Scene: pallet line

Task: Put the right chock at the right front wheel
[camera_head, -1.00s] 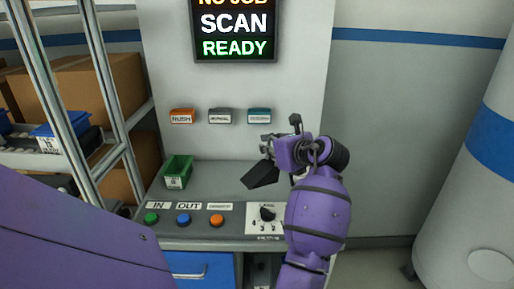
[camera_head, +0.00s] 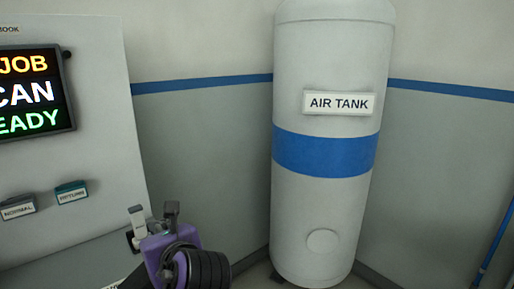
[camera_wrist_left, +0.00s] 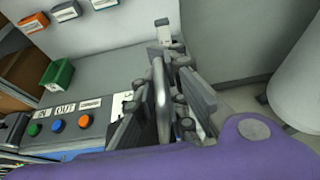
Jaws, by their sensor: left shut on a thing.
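My left gripper (camera_head: 155,228) is at the bottom left of the head view, in front of the panel's right edge. In the left wrist view its fingers (camera_wrist_left: 162,108) are shut on a narrow grey thing (camera_wrist_left: 160,92), seen nearly edge-on. I cannot tell from its shape whether it is a chock. No wheel can be made out in either view, and no chock stands free. My right gripper is not in view.
A white air tank (camera_head: 325,215) with a blue band stands in the corner. A panel with a lit screen (camera_head: 32,92) is at left. The wrist view shows a green bin (camera_wrist_left: 57,75) and coloured buttons (camera_wrist_left: 57,125) on a grey bench.

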